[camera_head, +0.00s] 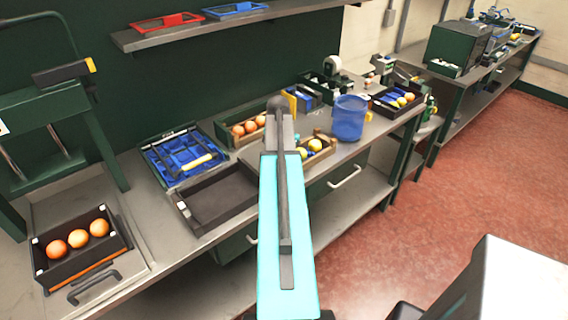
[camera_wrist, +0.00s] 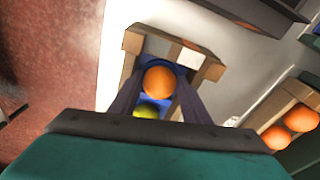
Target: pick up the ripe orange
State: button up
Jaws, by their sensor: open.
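In the wrist view a bright orange fruit (camera_wrist: 159,82) sits in a small wooden crate (camera_wrist: 132,43) with a blue lining. A yellow-green fruit (camera_wrist: 146,111) lies beside it, nearer my wrist and partly hidden. My gripper (camera_wrist: 161,80) is open, with one dark finger on each side of the orange fruit. I cannot tell whether the fingers touch it. In the head view my arm covers part of the small crate (camera_head: 328,150), where yellowish fruits (camera_head: 315,146) show. My gripper is hidden or not distinguishable there.
A wooden crate with oranges (camera_wrist: 302,117) stands right of the small crate in the wrist view.

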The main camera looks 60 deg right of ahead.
jog(key=shift+c, duration=0.5)
jog(key=c, duration=0.6)
jog(key=shift+o, duration=0.2)
jog(key=shift+r, duration=0.15)
jog(key=shift+r+b, duration=1.65)
jog(key=shift+r, duration=3.25)
jog(key=shift+w+a, duration=0.1)
